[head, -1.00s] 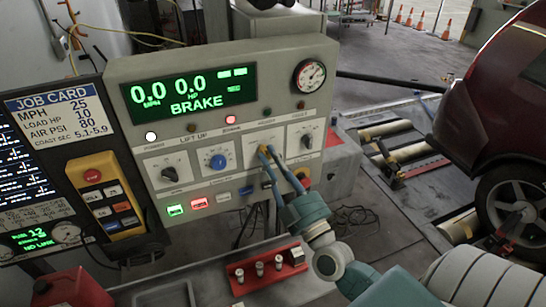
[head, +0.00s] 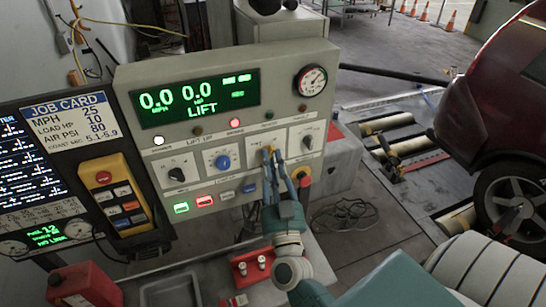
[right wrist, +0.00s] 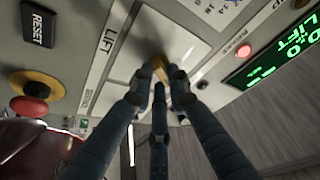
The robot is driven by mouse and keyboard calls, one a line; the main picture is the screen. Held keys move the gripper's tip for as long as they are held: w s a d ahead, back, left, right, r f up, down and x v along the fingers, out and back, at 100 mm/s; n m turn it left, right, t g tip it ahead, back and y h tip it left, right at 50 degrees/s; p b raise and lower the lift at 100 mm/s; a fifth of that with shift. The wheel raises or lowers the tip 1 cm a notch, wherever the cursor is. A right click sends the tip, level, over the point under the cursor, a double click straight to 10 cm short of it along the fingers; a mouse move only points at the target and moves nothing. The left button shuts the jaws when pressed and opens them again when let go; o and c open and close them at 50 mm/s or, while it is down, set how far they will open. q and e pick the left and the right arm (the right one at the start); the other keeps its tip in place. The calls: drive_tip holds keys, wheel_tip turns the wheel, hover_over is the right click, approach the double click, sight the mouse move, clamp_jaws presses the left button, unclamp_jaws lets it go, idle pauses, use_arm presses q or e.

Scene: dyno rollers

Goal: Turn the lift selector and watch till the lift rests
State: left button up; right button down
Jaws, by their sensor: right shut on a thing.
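The control console (head: 120,80) stands in front of me. Its green display (head: 195,97) reads 0.0 MPH, 0.0 HP and LIFT. The lift selector (right wrist: 159,66) is a yellowish knob on a pale plate, with the word LIFT printed beside that plate in the right wrist view. My right gripper (head: 272,154) is at this knob, its blue fingers shut on it; it also shows in the right wrist view (right wrist: 160,78). The fingers hide most of the knob. My left gripper is out of view.
A blue knob (head: 223,161) and dark knobs sit on neighbouring plates. A red stop button (right wrist: 30,107) on a yellow base lies near my fingers. Red (head: 235,123) and white (head: 159,141) lamps are lit. A red car (head: 500,110) stands by the rollers (head: 390,130) at right.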

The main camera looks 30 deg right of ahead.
drive_tip(key=shift+r+m+g+h+p, duration=0.15)
drive_tip(key=shift+m+g+h+p, duration=0.15)
drive_tip(key=shift+m, duration=0.45)
drive_tip(key=shift+r+m+g+h+p, duration=0.2)
drive_tip(key=shift+m+h, duration=0.1)
drive_tip(key=shift+m, duration=0.45)
drive_tip(key=c, duration=1.7)
unclamp_jaws()
drive_tip(key=shift+s, duration=0.1)
drive_tip(key=shift+o, duration=0.2)
drive_tip(key=v, duration=1.2)
drive_tip(key=shift+f, duration=0.2)
